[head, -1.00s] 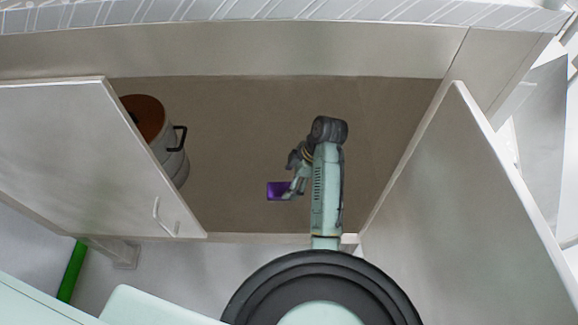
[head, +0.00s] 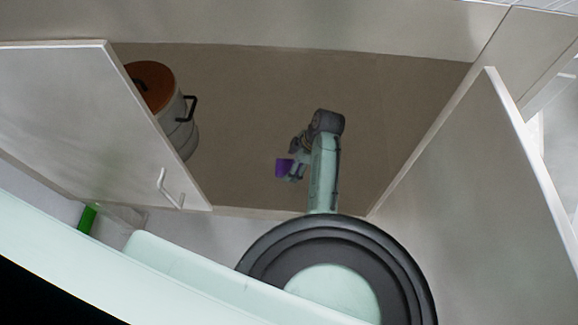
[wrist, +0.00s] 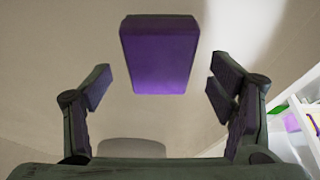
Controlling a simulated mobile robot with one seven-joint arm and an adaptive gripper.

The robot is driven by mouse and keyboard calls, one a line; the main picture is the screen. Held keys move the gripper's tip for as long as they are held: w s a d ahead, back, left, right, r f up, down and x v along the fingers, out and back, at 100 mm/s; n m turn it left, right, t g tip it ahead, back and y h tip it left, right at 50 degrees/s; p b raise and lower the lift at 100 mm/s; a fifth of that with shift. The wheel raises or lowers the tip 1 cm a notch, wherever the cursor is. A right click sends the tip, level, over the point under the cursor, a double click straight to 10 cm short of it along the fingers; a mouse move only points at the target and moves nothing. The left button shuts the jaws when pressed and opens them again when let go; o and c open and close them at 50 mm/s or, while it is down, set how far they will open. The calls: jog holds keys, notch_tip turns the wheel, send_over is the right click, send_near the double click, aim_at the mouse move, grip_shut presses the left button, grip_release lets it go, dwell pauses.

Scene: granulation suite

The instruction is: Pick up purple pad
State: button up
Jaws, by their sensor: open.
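The purple pad (head: 283,168) is a small block inside the open cabinet, just left of my gripper (head: 294,170) in the head view. In the wrist view the purple pad (wrist: 160,58) is centred ahead, with a dark top edge. My gripper (wrist: 160,90) is open, with one finger on each side. The pad appears beyond the fingertips, between their lines, with clear space on both sides. No finger touches it in the wrist view. What the pad rests on is hard to tell.
A pot with a brown lid and black handle (head: 182,126) stands at the cabinet's left. The left door (head: 95,125) and right door (head: 480,180) are open on either side of my arm. The cabinet floor (head: 250,90) around the pad is clear.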

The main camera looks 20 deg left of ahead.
jog(key=shift+a+f, duration=0.25)
jog(key=shift+f, duration=0.35)
jog(key=shift+f, duration=0.2)
jog(key=shift+c, duration=0.3)
jog(key=c, duration=1.2)
